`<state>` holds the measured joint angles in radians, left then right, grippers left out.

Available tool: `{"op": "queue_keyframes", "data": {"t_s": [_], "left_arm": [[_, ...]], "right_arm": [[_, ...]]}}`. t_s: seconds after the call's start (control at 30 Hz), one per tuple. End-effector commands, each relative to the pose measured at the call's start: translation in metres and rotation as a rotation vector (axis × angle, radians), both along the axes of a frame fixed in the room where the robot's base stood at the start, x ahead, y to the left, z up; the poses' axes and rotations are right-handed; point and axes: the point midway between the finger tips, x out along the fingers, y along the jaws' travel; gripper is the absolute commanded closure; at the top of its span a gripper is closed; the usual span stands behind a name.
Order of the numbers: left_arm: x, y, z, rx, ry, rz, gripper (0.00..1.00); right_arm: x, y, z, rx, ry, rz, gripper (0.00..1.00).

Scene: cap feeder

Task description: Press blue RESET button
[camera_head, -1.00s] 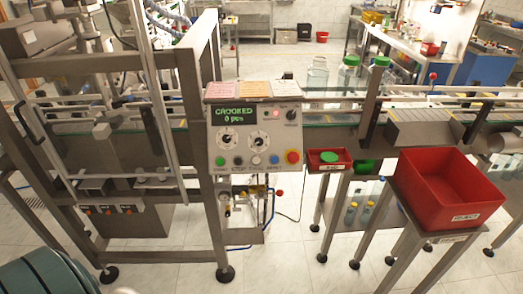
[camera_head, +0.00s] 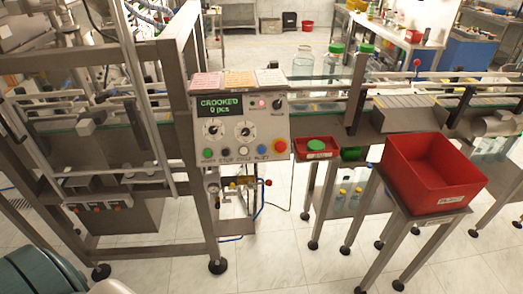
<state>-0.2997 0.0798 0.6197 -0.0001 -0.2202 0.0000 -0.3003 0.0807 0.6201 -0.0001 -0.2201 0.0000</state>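The control panel (camera_head: 240,130) stands at the middle of the view on the machine's front. Its screen (camera_head: 219,106) reads "CROOKED 0 pcs" in green. A row of buttons runs along its lower edge. The blue button (camera_head: 262,149) is near the right end of that row, just left of the larger red button (camera_head: 279,146). The small label under it is too blurred to read surely. Nothing covers the blue button. Neither of my grippers is in view.
A small red tray (camera_head: 319,154) holding a green cap is right of the panel. A large red bin (camera_head: 461,190) on a stand is farther right. Jars (camera_head: 334,66) stand on the conveyor behind. Metal frame posts (camera_head: 192,110) rise left of the panel. Tiled floor in front is clear.

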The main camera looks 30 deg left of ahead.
Motion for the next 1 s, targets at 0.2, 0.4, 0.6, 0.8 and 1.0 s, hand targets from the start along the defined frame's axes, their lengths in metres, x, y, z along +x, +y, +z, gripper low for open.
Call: {"op": "queue_keyframes", "data": {"t_s": [0.2,0.4,0.6,0.8,1.0], "left_arm": [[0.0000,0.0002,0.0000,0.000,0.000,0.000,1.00],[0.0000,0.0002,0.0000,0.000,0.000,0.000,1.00],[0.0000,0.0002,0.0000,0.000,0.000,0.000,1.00],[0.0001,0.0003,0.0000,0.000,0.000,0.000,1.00],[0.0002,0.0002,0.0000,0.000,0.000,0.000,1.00]], "right_arm": [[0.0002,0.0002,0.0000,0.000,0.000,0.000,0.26],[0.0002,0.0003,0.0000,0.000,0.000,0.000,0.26],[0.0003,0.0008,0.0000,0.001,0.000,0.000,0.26],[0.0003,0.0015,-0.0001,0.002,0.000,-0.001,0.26],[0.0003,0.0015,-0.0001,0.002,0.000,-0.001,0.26]]}}
